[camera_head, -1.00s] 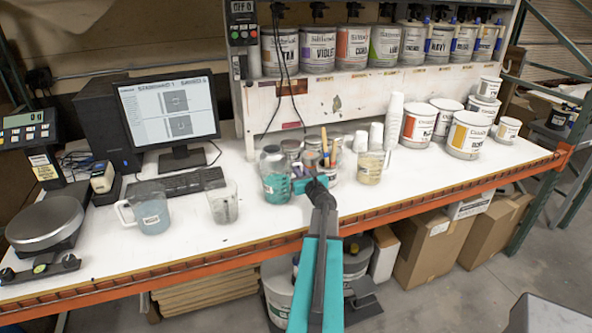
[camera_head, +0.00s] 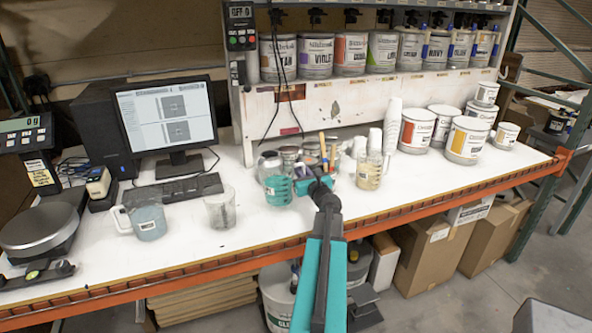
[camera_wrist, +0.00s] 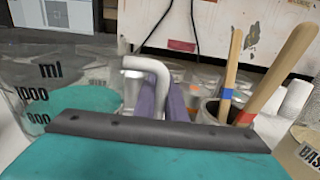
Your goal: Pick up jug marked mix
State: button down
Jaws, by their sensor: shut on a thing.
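A clear jug with teal contents (camera_head: 275,181) stands on the white bench near the middle. No mix label can be read on it from here. My gripper (camera_head: 312,184) is just to its right. In the wrist view, a clear jug wall with ml marks (camera_wrist: 38,88) is at the left, and a pale curved jug handle (camera_wrist: 150,68) comes between the jaws. My gripper (camera_wrist: 158,105) is shut on this handle. The dark and teal gripper body hides the lower part. Whether the jug is off the bench cannot be told.
A tan-filled jug (camera_head: 369,171) stands close to the right, with a cup of sticks (camera_head: 325,152) behind my gripper. A labelled jug (camera_head: 148,220) and an empty clear jug (camera_head: 220,209) stand left. Paint tins (camera_head: 466,139) stand far right.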

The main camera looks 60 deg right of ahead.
jog(key=s+d+r+b+v, duration=0.1)
jog(key=v, duration=1)
jog(key=shift+s+r, duration=0.15)
jog(key=shift+r, duration=0.1)
jog(key=shift+s+a+p, duration=0.3)
jog(key=shift+s+p, duration=0.5)
jog(key=shift+p, duration=0.55)
jog(key=shift+s, duration=0.1)
dwell(0.6)
